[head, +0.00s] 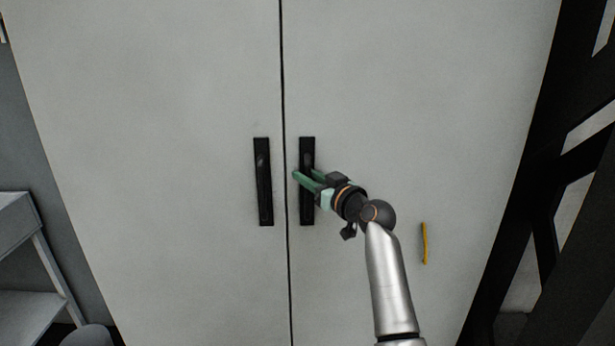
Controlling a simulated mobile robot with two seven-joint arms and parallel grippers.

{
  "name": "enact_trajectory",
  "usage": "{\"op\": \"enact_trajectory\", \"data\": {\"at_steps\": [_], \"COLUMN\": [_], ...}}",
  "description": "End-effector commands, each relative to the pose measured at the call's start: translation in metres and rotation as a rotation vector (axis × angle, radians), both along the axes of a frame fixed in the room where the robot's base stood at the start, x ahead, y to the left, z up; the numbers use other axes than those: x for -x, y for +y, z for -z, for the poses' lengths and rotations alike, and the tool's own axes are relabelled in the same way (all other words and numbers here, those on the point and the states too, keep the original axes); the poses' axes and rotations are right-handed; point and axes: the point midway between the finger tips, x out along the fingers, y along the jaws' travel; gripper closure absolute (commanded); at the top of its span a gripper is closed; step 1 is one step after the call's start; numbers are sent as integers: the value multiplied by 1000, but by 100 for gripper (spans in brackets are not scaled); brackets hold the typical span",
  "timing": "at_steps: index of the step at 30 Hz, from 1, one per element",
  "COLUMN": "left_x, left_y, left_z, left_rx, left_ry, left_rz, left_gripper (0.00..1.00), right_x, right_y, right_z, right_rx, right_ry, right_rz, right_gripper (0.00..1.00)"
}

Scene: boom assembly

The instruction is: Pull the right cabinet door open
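The right cabinet door (410,100) is a tall pale grey panel. It stands closed, level with the left door (150,120), with a thin dark seam between them. A black upright handle (307,150) is on the right door beside the seam. My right gripper (305,175) is at the middle of this handle, with its green fingers reaching over it. The fingers look apart, one to each side of the handle; whether they touch it is hard to see. The gripper hides part of the handle. My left gripper is not in view.
The left door has its own black handle (263,185), close to my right gripper's left side. A yellow strip (424,243) is on the right door at the lower right. A black frame (540,190) stands along the right side. A grey shelf unit (25,260) is at the lower left.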

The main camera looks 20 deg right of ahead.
Motion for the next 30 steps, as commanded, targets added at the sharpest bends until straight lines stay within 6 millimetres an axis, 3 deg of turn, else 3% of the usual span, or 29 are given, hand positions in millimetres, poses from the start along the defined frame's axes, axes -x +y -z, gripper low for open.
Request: {"op": "enact_trajectory", "data": {"at_steps": [1,7,30], "left_x": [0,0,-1], "left_y": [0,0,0], "left_z": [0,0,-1], "left_rx": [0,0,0], "left_ry": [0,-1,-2], "left_rz": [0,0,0], "left_gripper": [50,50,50], "right_x": [0,0,0], "right_y": [0,0,0], "right_z": [0,0,1], "right_rx": [0,0,1], "right_ry": [0,0,2], "right_rz": [0,0,0], "right_gripper": [78,100,100]}}
